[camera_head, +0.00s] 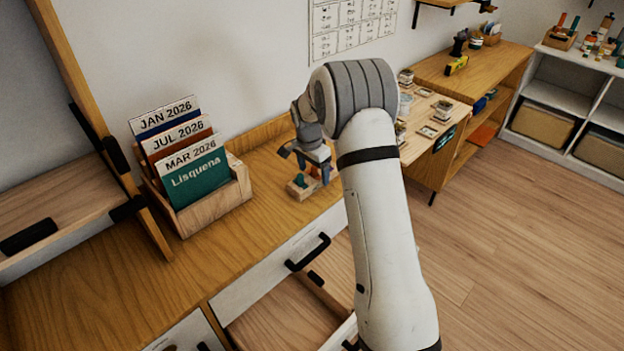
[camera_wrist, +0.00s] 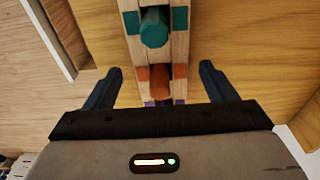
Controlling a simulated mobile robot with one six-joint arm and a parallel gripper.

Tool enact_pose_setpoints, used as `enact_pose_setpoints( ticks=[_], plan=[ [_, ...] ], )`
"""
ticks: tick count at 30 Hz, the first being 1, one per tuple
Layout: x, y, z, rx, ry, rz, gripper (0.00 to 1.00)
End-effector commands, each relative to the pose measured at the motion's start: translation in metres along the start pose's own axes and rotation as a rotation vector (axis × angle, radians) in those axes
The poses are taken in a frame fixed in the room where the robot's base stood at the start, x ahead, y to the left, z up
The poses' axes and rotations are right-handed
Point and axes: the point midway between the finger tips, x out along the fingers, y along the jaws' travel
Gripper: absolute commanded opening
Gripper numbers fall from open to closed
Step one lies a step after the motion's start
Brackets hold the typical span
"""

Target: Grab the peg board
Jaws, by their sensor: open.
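The peg board is a narrow wooden board with coloured pegs and matching coloured patches. In the head view the peg board (camera_head: 301,189) lies on the wooden desk top, right of the calendar box, partly hidden by my gripper. In the wrist view the peg board (camera_wrist: 180,47) runs up the middle, with a teal peg, an orange peg and a bit of purple. My gripper (camera_wrist: 158,78) is open, with one dark finger on each side of the board and visible gaps on both sides. The gripper also shows just above the board in the head view (camera_head: 305,163).
A wooden box (camera_head: 215,205) with upright calendar cards stands on the desk to the left. A drawer (camera_head: 285,315) is pulled out below the desk's front edge. A side table (camera_head: 430,125) with small items stands to the right. Desk between box and board is clear.

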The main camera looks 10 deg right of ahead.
Motion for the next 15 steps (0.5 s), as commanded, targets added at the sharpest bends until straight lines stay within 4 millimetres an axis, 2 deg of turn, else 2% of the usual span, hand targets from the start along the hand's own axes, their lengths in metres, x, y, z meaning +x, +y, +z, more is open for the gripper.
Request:
enact_pose_setpoints(
  ticks=[3, 6, 13, 15],
  plan=[
    [0.017, 0.0, 0.0, 0.0, -0.001, 0.002, 0.78],
    [0.024, 0.0, 0.0, -0.001, -0.001, 0.001, 0.78],
    [0.025, 0.0, 0.0, -0.002, 0.0, 0.0, 0.78],
    [0.025, 0.0, 0.001, -0.002, 0.0, 0.0, 0.72]
  ],
)
